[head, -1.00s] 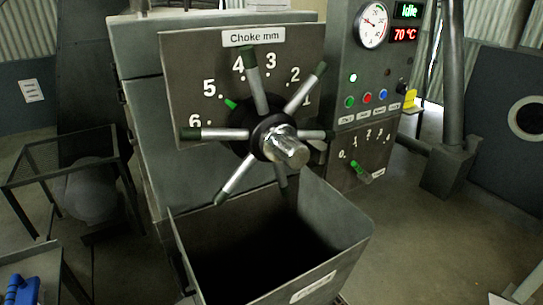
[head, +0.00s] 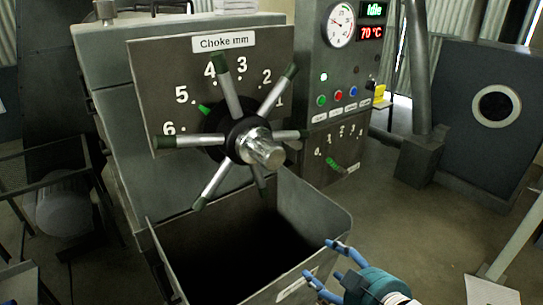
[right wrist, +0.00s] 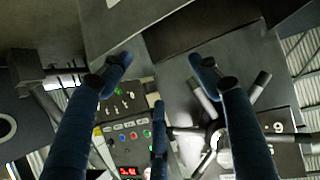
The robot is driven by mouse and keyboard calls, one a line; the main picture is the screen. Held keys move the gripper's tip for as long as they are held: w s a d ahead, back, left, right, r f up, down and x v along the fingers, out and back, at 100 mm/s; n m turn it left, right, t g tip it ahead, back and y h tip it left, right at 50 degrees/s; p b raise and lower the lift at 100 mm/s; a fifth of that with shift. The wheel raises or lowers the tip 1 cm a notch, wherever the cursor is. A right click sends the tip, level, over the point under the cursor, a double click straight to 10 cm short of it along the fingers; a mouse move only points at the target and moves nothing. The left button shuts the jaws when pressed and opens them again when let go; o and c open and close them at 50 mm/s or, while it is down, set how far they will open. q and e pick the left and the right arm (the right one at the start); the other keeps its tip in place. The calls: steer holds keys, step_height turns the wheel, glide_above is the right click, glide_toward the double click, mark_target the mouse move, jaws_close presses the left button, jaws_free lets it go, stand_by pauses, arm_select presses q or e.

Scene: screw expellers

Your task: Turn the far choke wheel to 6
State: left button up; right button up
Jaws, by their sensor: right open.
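The choke wheel (head: 238,138) has a dark hub, a shiny round end and several metal spokes with dark green tips. It stands in front of a grey plate (head: 150,72) marked "Choke mm" with numbers 1 to 6. A small green pointer (head: 204,109) lies by the dot at 5. The wheel also shows at the lower right of the right wrist view (right wrist: 222,140). My right gripper (head: 321,259), with blue fingers, is open and empty, below and right of the wheel, apart from it. My left gripper is not in view.
An open grey metal bin (head: 318,212) stands below the wheel. A control panel (head: 338,75) with a gauge, "Idle" and "70 °C" displays, coloured buttons and a small green-handled lever (head: 335,163) is to the right. A dark frame stand (head: 90,160) is at left.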

steer(key=w+a+r+n+t+y, duration=0.1)
steer(key=w+a+r+y, duration=0.1)
steer(key=r, duration=0.5)
steer(key=w+a+r+n+t+y, duration=0.1)
steer(key=w+a+r+n, duration=0.1)
steer(key=r, duration=0.4)
steer(key=n+t+y, duration=0.1)
steer(key=n+y, duration=0.1)
steer(key=y, duration=0.1)
glide_toward(276, 160)
steer(key=p+x, duration=0.3)
steer(key=x, duration=0.7)
steer(key=shift+w+a, duration=0.15)
steer(key=shift+w, duration=0.1)
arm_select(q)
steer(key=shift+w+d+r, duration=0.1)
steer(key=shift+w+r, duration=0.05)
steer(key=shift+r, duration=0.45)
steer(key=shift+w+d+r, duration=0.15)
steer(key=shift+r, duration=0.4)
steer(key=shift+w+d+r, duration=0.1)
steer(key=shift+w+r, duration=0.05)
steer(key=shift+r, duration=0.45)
arm_select(e)
steer(key=shift+w+a, duration=0.3)
steer(key=shift+w, duration=0.2)
